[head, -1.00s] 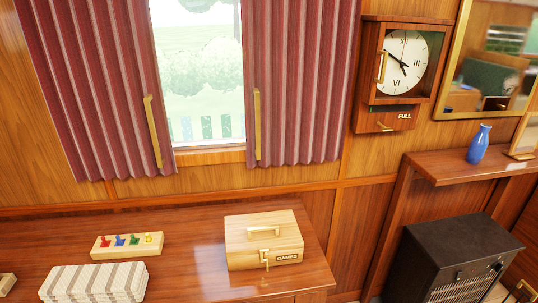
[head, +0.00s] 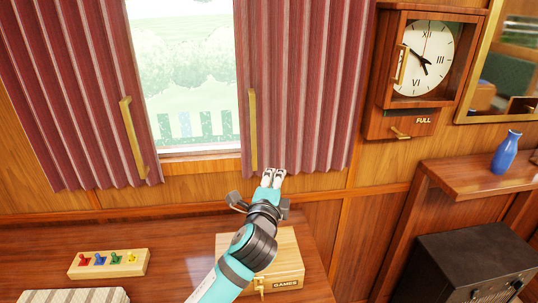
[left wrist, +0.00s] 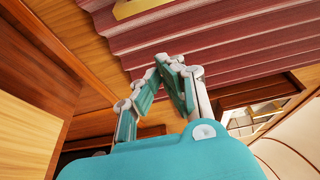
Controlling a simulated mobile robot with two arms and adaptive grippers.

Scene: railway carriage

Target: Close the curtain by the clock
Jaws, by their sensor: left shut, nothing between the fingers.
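The right curtain (head: 305,80), dark red and pleated, hangs between the window and the clock (head: 426,58). A brass handle (head: 253,130) runs upright along its window-side edge. The left curtain (head: 80,90) hangs at the window's other side with its own brass handle (head: 133,138), and bare glass shows between them. My left gripper (head: 274,172) is shut and empty, just below the right curtain's hem and right of its handle's lower end. In the left wrist view the gripper (left wrist: 165,62) points up toward the pleats (left wrist: 215,40), with part of a brass handle (left wrist: 135,8) above. My right gripper is out of view.
A wooden games box (head: 285,250) stands on the table (head: 170,245) under my left arm. A peg board (head: 108,263) and a striped stack (head: 72,297) are to the left. A blue vase (head: 506,152) stands on the shelf (head: 460,180) above a black heater (head: 470,265).

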